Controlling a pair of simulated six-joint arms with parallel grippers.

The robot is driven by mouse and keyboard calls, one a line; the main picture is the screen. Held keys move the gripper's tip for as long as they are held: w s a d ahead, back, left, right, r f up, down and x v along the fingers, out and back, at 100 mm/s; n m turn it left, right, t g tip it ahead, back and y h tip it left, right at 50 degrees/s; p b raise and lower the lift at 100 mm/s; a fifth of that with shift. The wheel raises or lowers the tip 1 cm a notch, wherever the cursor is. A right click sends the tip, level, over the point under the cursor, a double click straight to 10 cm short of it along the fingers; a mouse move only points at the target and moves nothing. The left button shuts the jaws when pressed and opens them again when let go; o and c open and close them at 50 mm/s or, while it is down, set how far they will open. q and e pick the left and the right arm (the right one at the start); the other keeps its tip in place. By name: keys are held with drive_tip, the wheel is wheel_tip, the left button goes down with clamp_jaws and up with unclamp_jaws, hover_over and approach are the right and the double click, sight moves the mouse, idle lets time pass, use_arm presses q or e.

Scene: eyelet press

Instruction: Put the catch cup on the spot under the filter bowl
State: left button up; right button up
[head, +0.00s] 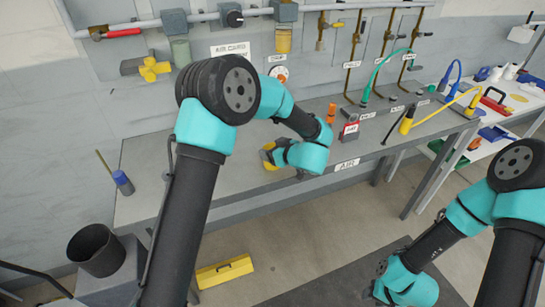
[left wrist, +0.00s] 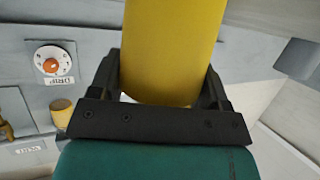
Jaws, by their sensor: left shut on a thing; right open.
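My left gripper (head: 267,156) is over the grey bench, left of its middle. It is shut on a yellow cylinder, which I take to be the catch cup (left wrist: 170,50); in the left wrist view the fingers flank its sides. Only a bit of yellow shows past the gripper in the head view, so I cannot tell whether the cup touches the bench. Two bowls hang from the wall pipe: a grey-green one (head: 181,53) and an amber one (head: 283,41); I cannot tell which is the filter bowl. The spot is not discernible. My right gripper is not visible; its arm reaches the bottom edge.
An orange bottle (head: 331,112) and a red-and-white box (head: 350,131) stand right of my left gripper. A yellow valve (head: 150,68) juts from the wall.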

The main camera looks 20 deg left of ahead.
use_arm(q)
drive_tip(key=shift+r, duration=0.15)
drive_tip(key=shift+r, duration=0.6)
wheel_tip(320, 180, up, 2)
drive_tip(key=shift+r, duration=0.1)
drive_tip(key=s+d, duration=0.1)
drive_tip(key=s, duration=0.4)
drive_tip(key=s+d+r, duration=0.1)
drive_tip(key=s+d, duration=0.1)
drive_tip(key=s, duration=0.3)
drive_tip(key=s+d, duration=0.1)
drive_tip(key=s, duration=0.4)
drive_tip(key=shift+s+d+r, duration=0.15)
drive_tip(key=shift+s+d, duration=0.1)
drive_tip(key=shift+w, duration=0.1)
